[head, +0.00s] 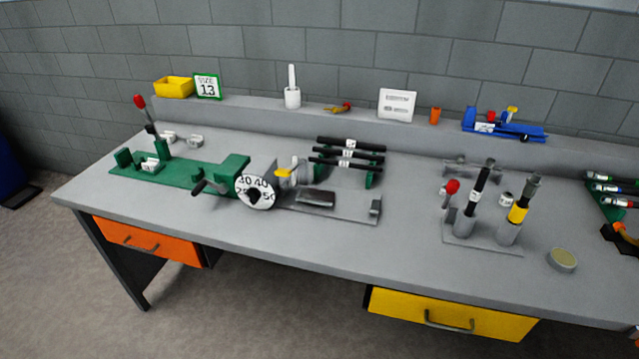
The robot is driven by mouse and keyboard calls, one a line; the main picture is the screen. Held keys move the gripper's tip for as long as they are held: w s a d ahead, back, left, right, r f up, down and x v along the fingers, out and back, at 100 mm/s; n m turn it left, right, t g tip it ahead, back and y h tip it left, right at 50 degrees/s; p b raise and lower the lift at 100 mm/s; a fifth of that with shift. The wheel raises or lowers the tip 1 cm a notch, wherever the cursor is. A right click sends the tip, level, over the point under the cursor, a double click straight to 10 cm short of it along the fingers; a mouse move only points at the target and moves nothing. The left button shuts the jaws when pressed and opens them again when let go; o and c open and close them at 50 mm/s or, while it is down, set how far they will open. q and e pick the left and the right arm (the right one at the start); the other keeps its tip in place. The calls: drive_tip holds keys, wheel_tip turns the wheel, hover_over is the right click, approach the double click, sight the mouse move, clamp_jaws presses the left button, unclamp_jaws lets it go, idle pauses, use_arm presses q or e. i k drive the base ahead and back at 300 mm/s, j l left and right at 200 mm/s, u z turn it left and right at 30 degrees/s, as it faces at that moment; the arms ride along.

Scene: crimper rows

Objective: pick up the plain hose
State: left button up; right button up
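Three black hoses with white labels lie across a green rack (369,181) at the back middle of the bench; one of them is the top hose (328,141). Two hoses stand upright in grey cups on a grey plate at the right. The left upright hose (483,178) is dark with a white label and no yellow band. The right upright hose (524,191) has a yellow band. I cannot tell for certain which is the plain hose, though the left upright one lacks the band. Neither of my grippers shows in the head view.
A green crimper with a numbered dial (255,192) stands left of centre. A red-knobbed lever (452,187) stands beside the upright hoses. A round tin (562,260) sits near the front right. More hoses (612,189) lie at the right edge. The front middle bench top (330,255) is clear.

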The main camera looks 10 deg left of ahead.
sight(354, 145)
drive_tip(key=i+j, duration=0.15)
drive_tip(key=j, duration=0.15)
drive_tip(key=i+j, duration=0.2)
drive_tip(key=i+j+z, duration=0.1)
drive_tip(key=j+z, duration=0.15)
drive_tip(key=z, duration=0.95)
